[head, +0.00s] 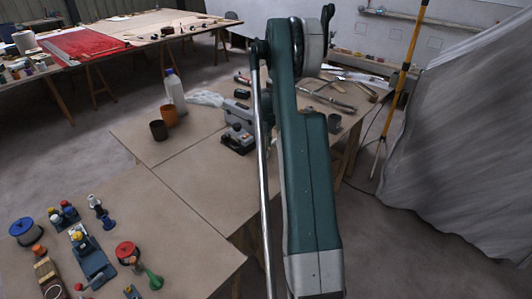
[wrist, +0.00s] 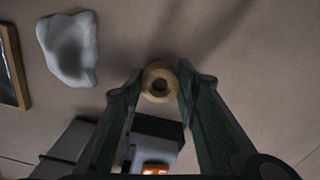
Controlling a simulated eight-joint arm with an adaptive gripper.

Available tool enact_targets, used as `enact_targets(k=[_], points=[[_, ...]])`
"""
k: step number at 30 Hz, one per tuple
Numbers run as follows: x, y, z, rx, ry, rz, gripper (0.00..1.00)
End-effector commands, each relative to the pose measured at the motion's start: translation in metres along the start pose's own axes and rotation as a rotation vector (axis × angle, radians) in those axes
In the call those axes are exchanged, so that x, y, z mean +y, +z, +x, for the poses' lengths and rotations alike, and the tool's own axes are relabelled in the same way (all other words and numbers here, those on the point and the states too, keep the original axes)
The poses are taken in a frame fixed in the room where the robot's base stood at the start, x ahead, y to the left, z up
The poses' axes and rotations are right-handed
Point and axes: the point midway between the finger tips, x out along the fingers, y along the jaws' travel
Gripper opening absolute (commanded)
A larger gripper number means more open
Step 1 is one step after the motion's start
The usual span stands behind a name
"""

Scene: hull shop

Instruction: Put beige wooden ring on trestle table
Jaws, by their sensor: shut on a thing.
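The beige wooden ring (wrist: 159,68) is between the fingertips of my gripper (wrist: 159,84) in the wrist view, its round hole facing the camera. My gripper is shut on it. Below is the brown top of a trestle table (wrist: 250,50); whether the ring touches it, I cannot tell. This appears to be the middle table (head: 188,152) in the head view, with a grey machine and a white crumpled thing on it. In the head view my green arm hides the gripper and ring.
A grey machine with an orange part (wrist: 155,168) lies close below the gripper in the wrist view. A white crumpled thing (wrist: 68,48) and a wood-edged frame (wrist: 20,65) are at left. Brown cups (head: 159,130) and a bottle (head: 176,95) stand on the table. Bare board lies at right.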

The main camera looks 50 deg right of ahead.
Motion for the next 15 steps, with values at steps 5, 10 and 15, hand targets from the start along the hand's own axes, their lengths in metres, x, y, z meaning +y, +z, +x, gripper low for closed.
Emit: enact_targets(k=[5, 10, 15], points=[[-0.0004, 0.0003, 0.0131, 0.0, 0.0, 0.0, 0.18], [-0.0004, 0.0002, 0.0133, 0.0, 0.0, 0.0, 0.18], [-0.0004, 0.0002, 0.0143, 0.0, 0.0, 0.0, 0.18]])
